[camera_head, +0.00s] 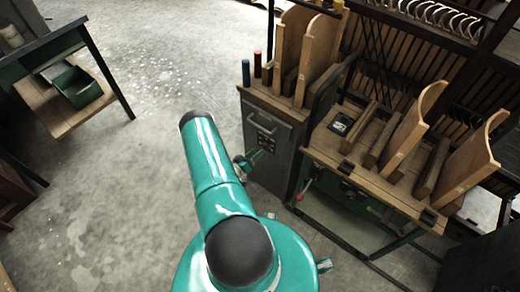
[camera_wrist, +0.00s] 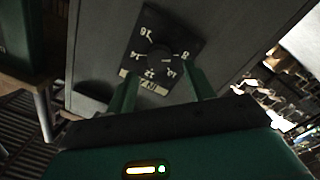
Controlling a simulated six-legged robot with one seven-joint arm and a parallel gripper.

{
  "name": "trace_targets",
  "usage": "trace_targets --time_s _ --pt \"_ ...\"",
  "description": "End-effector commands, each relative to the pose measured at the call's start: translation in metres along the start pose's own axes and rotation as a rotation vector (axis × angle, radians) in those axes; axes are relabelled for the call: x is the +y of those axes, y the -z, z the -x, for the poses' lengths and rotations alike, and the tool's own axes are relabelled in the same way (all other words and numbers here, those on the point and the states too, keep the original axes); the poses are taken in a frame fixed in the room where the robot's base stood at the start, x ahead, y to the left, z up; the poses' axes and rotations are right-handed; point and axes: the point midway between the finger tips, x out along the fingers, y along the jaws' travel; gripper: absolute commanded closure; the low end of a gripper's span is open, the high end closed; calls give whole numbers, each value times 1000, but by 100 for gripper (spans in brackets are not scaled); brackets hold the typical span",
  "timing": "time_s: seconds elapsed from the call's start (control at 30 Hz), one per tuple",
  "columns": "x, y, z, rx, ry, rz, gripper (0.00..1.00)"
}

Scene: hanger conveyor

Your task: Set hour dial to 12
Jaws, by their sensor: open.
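The hour dial (camera_wrist: 161,52) is a black square plate with white numbers, fixed to a grey panel and tilted in the wrist view. The numbers 16, 14, 12 and 8 are readable, with a label along the lower edge. Its dark round knob is at the centre; its pointer direction is too dim to tell. My gripper (camera_wrist: 160,70) is open and empty. Its two green fingers stand either side of the lower part of the plate, in front of the knob; contact cannot be told. In the head view my gripper (camera_head: 250,160) is at the grey cabinet's front, and I cannot make out the dial there.
The grey cabinet (camera_head: 282,174) bears wooden boards and two small cylinders. A wooden workbench (camera_head: 330,146) with upright boards adjoins it at right, with a red-tipped lever (camera_head: 299,197) below. A table with a green bin (camera_head: 76,86) is at far left. Floor between is clear.

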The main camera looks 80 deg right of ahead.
Motion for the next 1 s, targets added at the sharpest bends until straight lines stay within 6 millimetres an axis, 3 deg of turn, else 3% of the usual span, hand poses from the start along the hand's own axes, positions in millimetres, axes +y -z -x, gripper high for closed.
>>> trace_targets --time_s 0.2,0.57,0.8,1.0 --pt "0 0 -29 -1 -1 -1 47" --pt "0 0 -35 0 1 0 47" --pt "0 0 -35 0 1 0 92" --pt "0 0 -35 0 1 -8 92"
